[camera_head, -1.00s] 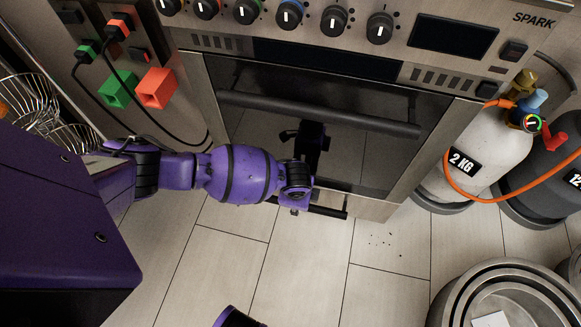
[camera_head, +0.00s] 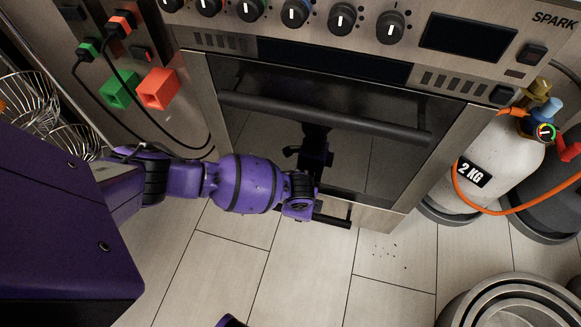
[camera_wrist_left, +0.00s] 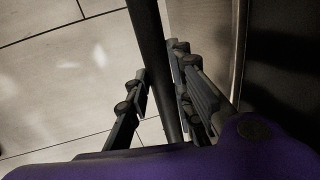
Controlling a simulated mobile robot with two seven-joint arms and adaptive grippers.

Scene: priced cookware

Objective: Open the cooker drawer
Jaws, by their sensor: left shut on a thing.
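The cooker drawer (camera_head: 376,219) is the low metal panel under the dark oven door. Its dark bar handle (camera_head: 334,221) shows to the right of my left gripper (camera_head: 302,208) in the head view. The handle also runs down the left wrist view (camera_wrist_left: 153,50). My left gripper's fingers (camera_wrist_left: 162,105) stand on both sides of that bar and are shut on it. The arm hides the left part of the handle and drawer front. I see no clear gap at the drawer's top edge. My right gripper is not in view.
The oven door (camera_head: 250,135) has a long handle (camera_head: 325,117) above my gripper. A white gas cylinder (camera_head: 490,165) with an orange hose stands at right. Stacked metal pots (camera_head: 515,300) sit at lower right.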

